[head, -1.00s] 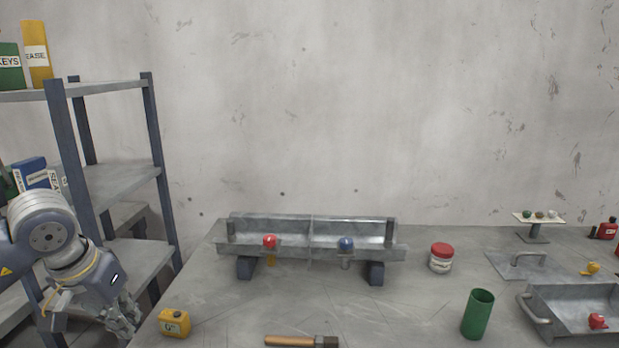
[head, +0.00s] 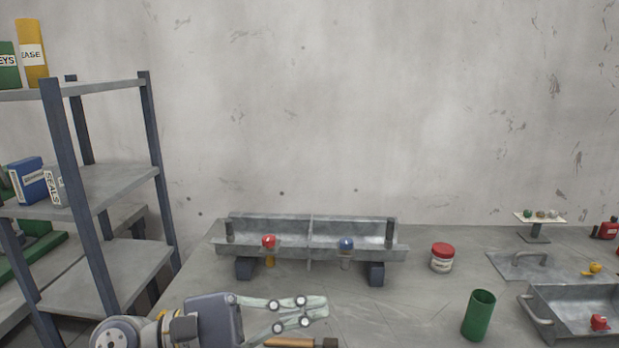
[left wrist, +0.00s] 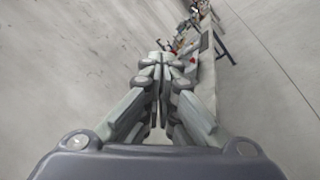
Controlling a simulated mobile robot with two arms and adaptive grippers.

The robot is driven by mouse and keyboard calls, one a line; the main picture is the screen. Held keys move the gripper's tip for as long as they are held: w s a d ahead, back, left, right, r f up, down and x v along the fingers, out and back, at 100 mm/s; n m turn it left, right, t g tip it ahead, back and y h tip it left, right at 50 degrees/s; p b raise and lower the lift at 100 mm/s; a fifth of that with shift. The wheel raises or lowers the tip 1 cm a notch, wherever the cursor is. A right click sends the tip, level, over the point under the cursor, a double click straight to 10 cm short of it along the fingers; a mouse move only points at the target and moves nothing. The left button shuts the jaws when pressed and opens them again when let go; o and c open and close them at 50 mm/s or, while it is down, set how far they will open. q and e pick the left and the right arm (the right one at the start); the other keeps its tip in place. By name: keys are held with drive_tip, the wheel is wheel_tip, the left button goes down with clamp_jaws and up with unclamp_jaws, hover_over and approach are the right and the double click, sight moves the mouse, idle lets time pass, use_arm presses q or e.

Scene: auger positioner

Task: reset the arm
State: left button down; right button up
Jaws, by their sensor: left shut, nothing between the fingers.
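My left gripper (head: 322,306) is at the bottom of the head view, over the front of the table, with its fingers pointing right. Its fingers are closed with nothing between them. In the left wrist view the closed fingertips (left wrist: 160,62) are in the middle, with the cluttered table edge far beyond them. The gripper partly covers a wooden-handled tool (head: 300,342). My right gripper is not in either view.
A metal trough (head: 290,252) with a red ball (head: 269,241) and a blue ball (head: 346,244) stands at the back. To its right are a red-lidded jar (head: 442,258), a green cup (head: 479,315) and a metal tray (head: 560,325). A shelf (head: 110,190) stands at left.

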use_arm(q)
drive_tip(key=w+a+r+n+t+y, duration=0.1)
drive_tip(key=w+a+n+t+y, duration=0.55)
drive_tip(key=n, duration=0.85)
drive_tip(key=w+a+n+t+y, duration=0.1)
drive_tip(key=a+n+t, duration=0.3)
drive_tip(key=n+t, duration=0.8)
drive_tip(key=s+a+f+n+g+y, duration=0.1)
drive_tip(key=a+f+n+g+y, duration=0.2)
drive_tip(key=a+f+n+y, duration=0.45)
drive_tip(key=s+a+f+n+g+y, duration=0.1)
drive_tip(key=a+f+n+g+y, duration=0.2)
drive_tip(key=f+n, duration=0.9)
drive_tip(key=s+d+f+n+g, duration=0.1)
drive_tip(key=s+f+n+g, duration=1.2)
drive_tip(key=s+f, duration=1.05)
drive_tip(key=f, duration=1.1)
drive_tip(key=s+f, duration=0.2)
drive_tip(key=f, duration=1.1)
drive_tip(key=s+a+f+m+g, duration=0.1)
drive_tip(key=s+a+f+g, duration=0.1)
drive_tip(key=s+f, duration=1.2)
drive_tip(key=shift+s+a+f+y, duration=0.3)
drive_tip(key=shift+s+a, duration=0.25)
drive_tip(key=shift+s, duration=0.45)
